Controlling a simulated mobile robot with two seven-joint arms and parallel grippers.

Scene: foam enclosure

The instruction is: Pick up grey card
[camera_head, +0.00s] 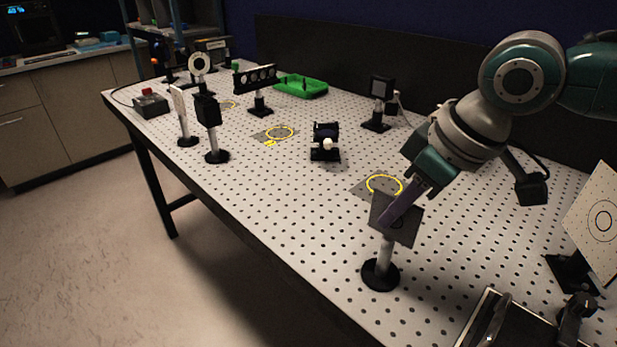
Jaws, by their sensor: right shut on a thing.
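The grey card (408,226) is a flat dark square plate at the right of the table. It is tilted and shows just above a white post with a round black base (381,275). My right gripper (400,208) reaches down from the upper right and is shut on the card, with a purple finger lying across its face. I cannot tell whether the card touches the post. The gripper hides part of the card. My left gripper is not in view.
A yellow ring mark (384,177) lies just behind the card. A black mount with a white ball (325,145), a dark square holder (381,90) and a green tray (301,86) stand farther back. A target board (601,222) and a black case (505,325) are at the right. The middle front is clear.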

